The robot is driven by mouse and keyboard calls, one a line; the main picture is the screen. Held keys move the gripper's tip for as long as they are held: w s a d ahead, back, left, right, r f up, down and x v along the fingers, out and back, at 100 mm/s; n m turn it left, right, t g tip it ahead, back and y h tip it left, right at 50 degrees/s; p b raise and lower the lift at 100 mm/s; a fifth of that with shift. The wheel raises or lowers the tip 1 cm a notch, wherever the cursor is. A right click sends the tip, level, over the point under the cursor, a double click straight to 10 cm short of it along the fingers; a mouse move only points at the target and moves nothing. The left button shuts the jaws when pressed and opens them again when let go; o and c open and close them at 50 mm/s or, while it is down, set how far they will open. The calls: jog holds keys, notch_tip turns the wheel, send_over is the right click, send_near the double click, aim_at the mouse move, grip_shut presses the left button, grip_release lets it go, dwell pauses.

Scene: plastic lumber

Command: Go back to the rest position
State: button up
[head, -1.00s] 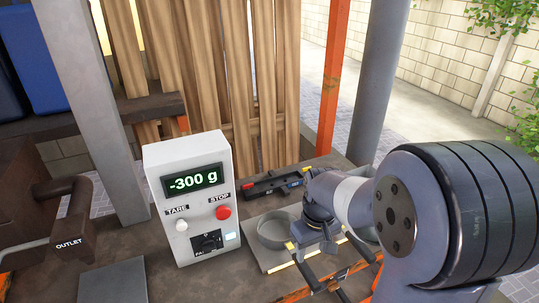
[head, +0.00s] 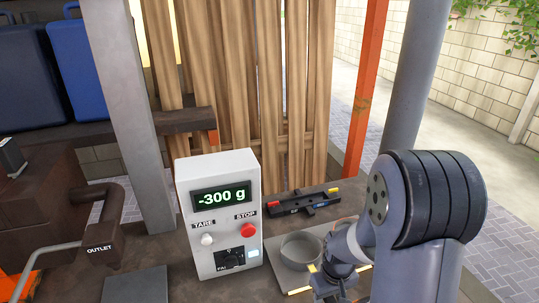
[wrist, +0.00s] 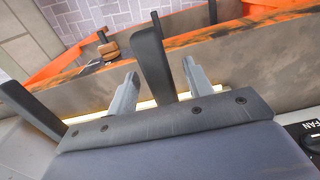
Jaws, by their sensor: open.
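My gripper (head: 335,290) is at the bottom of the head view, to the right of the scale's control box and in front of the round metal pan (head: 301,251). Its fingers are partly cut off by the frame edge there. The control box (head: 218,215) shows "-300 g" and has TARE and STOP buttons. The pan looks empty.
A black tool (head: 303,204) with red and yellow ends lies behind the pan. A dark outlet pipe (head: 100,225) stands at left. A grey post (head: 130,110), wooden slats (head: 240,80) and an orange post (head: 365,90) stand behind the table. An orange-edged rail (wrist: 230,55) crosses the wrist view.

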jog(key=shift+r+p, duration=0.4)
jog(key=shift+r, duration=0.6)
